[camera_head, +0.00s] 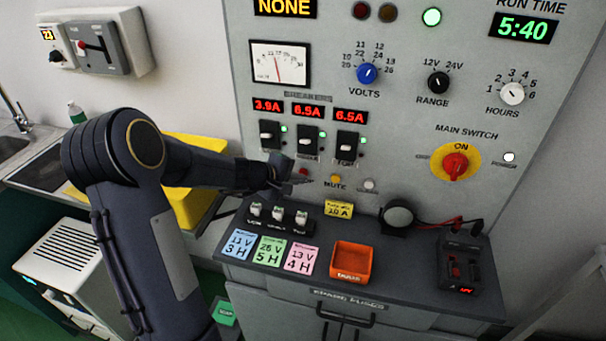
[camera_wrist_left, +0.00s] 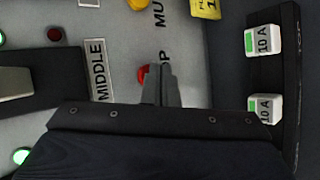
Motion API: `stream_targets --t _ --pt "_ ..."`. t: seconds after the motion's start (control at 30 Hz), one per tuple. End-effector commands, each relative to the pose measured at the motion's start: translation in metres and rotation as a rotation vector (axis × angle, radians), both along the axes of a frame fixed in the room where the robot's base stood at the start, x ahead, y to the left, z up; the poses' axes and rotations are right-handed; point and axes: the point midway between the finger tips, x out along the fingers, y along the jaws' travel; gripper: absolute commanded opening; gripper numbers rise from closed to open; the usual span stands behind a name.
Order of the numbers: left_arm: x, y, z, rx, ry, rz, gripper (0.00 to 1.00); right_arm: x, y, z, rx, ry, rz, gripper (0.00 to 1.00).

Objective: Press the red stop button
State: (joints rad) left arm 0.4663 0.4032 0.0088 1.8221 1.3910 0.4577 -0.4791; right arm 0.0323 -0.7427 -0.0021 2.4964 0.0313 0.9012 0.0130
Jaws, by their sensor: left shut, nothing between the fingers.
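The small red stop button (camera_head: 304,171) is on the lower part of the grey panel, left of the yellow mute button (camera_head: 336,180). My left gripper (camera_head: 297,184) is shut and empty, its tips close to the red button. In the left wrist view the red button (camera_wrist_left: 142,73) shows just beside the shut fingers (camera_wrist_left: 160,84), which hide part of it and of its label. I cannot tell whether the fingertips touch it. My right gripper is not in view.
A red main switch (camera_head: 455,165) on a yellow disc is at the panel's right. Three black toggle switches (camera_head: 308,141) sit above the button. Below, a ledge holds white fuses (camera_head: 277,213), coloured cards (camera_head: 270,250) and an orange tray (camera_head: 351,262).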

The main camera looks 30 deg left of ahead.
Motion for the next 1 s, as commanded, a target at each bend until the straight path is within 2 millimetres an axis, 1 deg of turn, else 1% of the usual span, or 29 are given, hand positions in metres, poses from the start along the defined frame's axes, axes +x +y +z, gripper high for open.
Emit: stream_targets --t 0.4,0.67,0.83,1.0 --pt "0.005 0.001 0.000 0.000 0.000 0.001 0.00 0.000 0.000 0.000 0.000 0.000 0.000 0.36" --pt "0.005 0.002 0.000 -0.001 -0.001 0.001 0.00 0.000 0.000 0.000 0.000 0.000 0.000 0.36" --pt "0.001 0.001 -0.001 0.000 -0.001 0.002 0.00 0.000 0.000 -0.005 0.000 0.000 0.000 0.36" --pt "-0.008 -0.001 -0.001 0.001 -0.002 0.001 0.00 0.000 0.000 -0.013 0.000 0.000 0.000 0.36"
